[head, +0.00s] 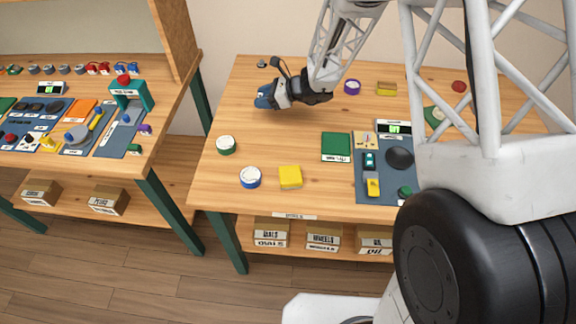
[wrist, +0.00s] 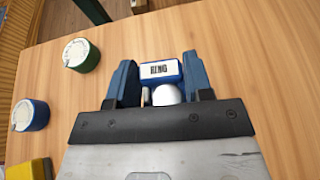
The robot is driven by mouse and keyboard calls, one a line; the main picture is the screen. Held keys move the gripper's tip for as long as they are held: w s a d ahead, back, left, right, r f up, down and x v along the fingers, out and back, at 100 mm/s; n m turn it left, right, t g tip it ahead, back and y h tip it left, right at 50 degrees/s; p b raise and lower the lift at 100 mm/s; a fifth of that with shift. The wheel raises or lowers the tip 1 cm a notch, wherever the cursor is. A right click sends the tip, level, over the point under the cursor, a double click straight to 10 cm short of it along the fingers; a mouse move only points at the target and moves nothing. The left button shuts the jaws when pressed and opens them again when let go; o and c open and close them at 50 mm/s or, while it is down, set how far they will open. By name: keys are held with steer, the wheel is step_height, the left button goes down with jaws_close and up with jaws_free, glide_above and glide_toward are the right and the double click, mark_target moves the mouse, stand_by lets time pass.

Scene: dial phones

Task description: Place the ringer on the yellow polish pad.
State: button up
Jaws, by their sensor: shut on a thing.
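The ringer (wrist: 161,72) is a small blue block with a white label and a silvery dome, seen in the wrist view. My gripper (wrist: 160,85) is shut on it, with one blue finger on each side. In the head view my gripper (head: 266,98) is over the back left of the table; the ringer is hard to tell from the blue fingers there. The yellow polish pad (head: 290,177) lies flat near the table's front edge, apart from my gripper and nearer the front. Its corner shows at the lower left of the wrist view (wrist: 28,172).
A green-rimmed tin (head: 226,145) and a blue-rimmed tin (head: 250,178) stand left of the yellow pad. A green pad (head: 336,147) and a blue-grey mat (head: 375,195) with phone parts lie to its right. Bare wood lies between my gripper and the yellow pad.

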steer(key=s+d+r, duration=0.1)
steer(key=s+d, duration=0.4)
steer(key=s, duration=0.8)
steer(key=s+d+r, duration=0.1)
steer(key=s+d, duration=0.5)
steer(key=s, duration=0.7)
steer(key=s+d, duration=0.6)
steer(key=s, duration=0.7)
steer(key=shift+d+r+n+g, duration=0.2)
steer(key=shift+r+n+g, duration=0.1)
steer(key=shift+r+g, duration=0.1)
steer(key=shift+w, duration=0.1)
glide_above(289, 174)
steer(key=shift+f, duration=0.7)
steer(key=shift+f, duration=0.1)
steer(key=shift+f, duration=1.7)
steer(key=shift+f, duration=0.1)
steer(key=o, duration=1)
